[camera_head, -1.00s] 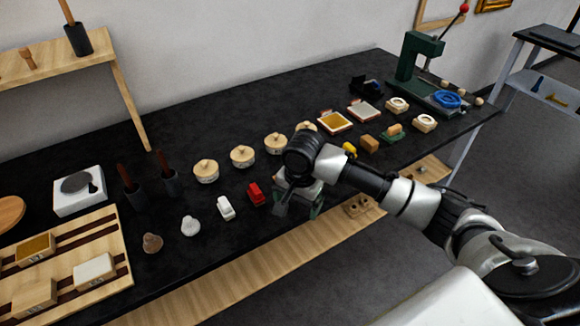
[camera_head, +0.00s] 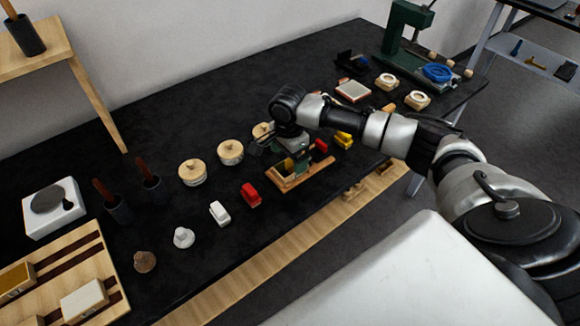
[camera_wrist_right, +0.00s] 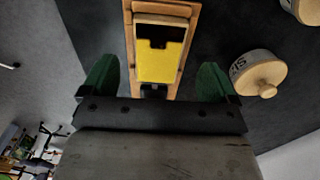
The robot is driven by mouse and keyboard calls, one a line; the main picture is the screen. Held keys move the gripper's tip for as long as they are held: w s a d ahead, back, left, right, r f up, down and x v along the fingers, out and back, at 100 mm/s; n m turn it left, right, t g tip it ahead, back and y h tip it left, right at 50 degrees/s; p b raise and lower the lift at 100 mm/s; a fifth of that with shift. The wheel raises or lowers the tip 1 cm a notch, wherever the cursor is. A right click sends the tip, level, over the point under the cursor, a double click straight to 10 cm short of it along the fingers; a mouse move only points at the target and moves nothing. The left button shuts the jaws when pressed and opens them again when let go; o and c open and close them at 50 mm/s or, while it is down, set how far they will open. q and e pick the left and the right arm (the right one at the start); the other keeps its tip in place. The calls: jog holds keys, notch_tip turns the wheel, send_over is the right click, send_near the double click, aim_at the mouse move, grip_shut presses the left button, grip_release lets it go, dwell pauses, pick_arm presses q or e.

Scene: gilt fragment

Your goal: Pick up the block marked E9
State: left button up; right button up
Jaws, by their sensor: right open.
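No marking E9 is readable in either view, so I cannot tell which block carries it. My right gripper (camera_head: 292,158) is over a small wooden tray (camera_head: 297,183) on the black table. In the right wrist view, my right gripper (camera_wrist_right: 156,80) is open, its two green fingers apart. A yellow block (camera_wrist_right: 160,62) with a dark patch lies in the tray, ahead of the gap between the fingers. Nothing is visibly held. On a slatted wooden board at the left lie a brown-topped block (camera_head: 14,279) and a white-topped block (camera_head: 84,300). My left gripper is out of view.
A red block (camera_head: 250,195) and a white block (camera_head: 220,213) stand left of the tray. Round lidded wooden pots (camera_head: 192,172) stand behind them, one close to my gripper. A yellow item (camera_head: 343,140) is to the right. A green press (camera_head: 408,32) stands at the far right.

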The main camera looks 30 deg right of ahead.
aim_at(289, 167)
notch_tip(289, 167, down, 3)
jog(key=shift+s+a+r, duration=0.1)
jog(key=shift+s+r, duration=0.05)
jog(key=shift+r, duration=0.05)
jog(key=shift+f, duration=0.55)
jog(key=c, duration=0.4)
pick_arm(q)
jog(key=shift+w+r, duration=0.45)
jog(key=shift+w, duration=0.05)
pick_arm(e)
jog(key=c, duration=0.6)
